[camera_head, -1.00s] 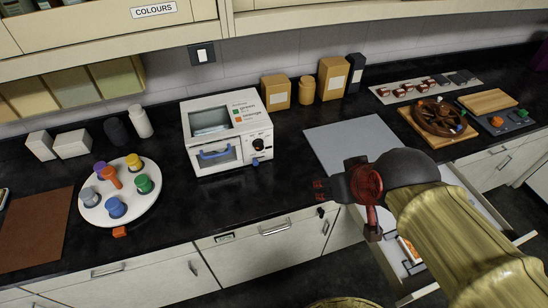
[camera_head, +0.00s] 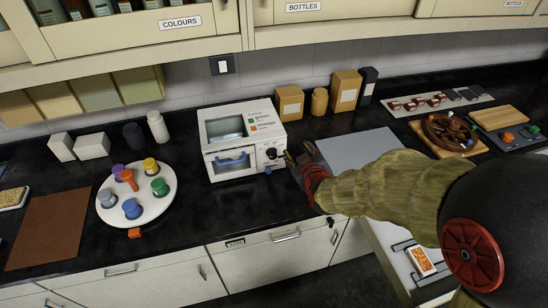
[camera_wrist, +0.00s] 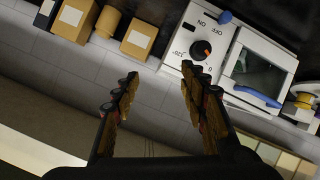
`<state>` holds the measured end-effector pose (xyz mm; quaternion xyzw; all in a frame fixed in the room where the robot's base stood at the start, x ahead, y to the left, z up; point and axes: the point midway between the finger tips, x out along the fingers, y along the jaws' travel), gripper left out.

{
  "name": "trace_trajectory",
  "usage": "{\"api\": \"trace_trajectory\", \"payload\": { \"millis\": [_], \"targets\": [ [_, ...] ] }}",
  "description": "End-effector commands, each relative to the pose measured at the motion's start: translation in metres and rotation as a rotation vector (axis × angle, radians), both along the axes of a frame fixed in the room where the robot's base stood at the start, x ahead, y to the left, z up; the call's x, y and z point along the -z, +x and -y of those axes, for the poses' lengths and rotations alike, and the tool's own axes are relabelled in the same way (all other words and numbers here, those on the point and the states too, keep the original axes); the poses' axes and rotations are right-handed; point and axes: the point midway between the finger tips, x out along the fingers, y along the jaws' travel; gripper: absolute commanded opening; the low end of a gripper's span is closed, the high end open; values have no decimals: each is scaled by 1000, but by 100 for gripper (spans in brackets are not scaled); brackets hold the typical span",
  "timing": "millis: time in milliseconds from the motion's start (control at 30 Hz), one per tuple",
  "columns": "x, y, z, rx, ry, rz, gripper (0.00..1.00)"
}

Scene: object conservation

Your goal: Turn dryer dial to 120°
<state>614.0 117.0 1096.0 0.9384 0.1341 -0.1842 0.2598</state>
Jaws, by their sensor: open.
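The dryer (camera_head: 238,112) is a white box with a window in its top and a blue-handled front door, standing on the black counter. Its dark round dial (camera_head: 271,154) is on the right of the front panel, above a small blue knob (camera_head: 267,170). My gripper (camera_head: 291,158) is open and empty, just right of the dial and apart from it as far as I can tell. The wrist view, seen turned over, shows the dial (camera_wrist: 201,50) with an orange mark and printed labels, close beyond the right-hand finger. The exact dial angle is too small to read.
A white round tray (camera_head: 150,208) with coloured stoppered pieces stands left of the dryer. Tan boxes (camera_head: 289,103) and bottles stand behind on the right. A grey mat (camera_head: 355,145) lies right, partly behind my arm. An open drawer (camera_head: 385,240) is below it.

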Motion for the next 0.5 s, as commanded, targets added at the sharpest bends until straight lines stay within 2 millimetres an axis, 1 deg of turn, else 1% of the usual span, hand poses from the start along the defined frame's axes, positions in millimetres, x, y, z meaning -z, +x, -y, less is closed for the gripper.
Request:
{"api": "trace_trajectory", "payload": {
  "millis": [33, 100, 200, 300, 400, 500],
  "targets": [
    [19, 7, -10, -24, -29, 37, 43],
    [35, 15, -22, -53, -71, 111, 43],
    [59, 18, -37, -89, -134, 217, 43],
    [78, 13, -48, -114, -192, 314, 43],
    [91, 4, -55, -131, -239, 395, 43],
    [98, -4, -59, -139, -270, 452, 43]
  ]
}}
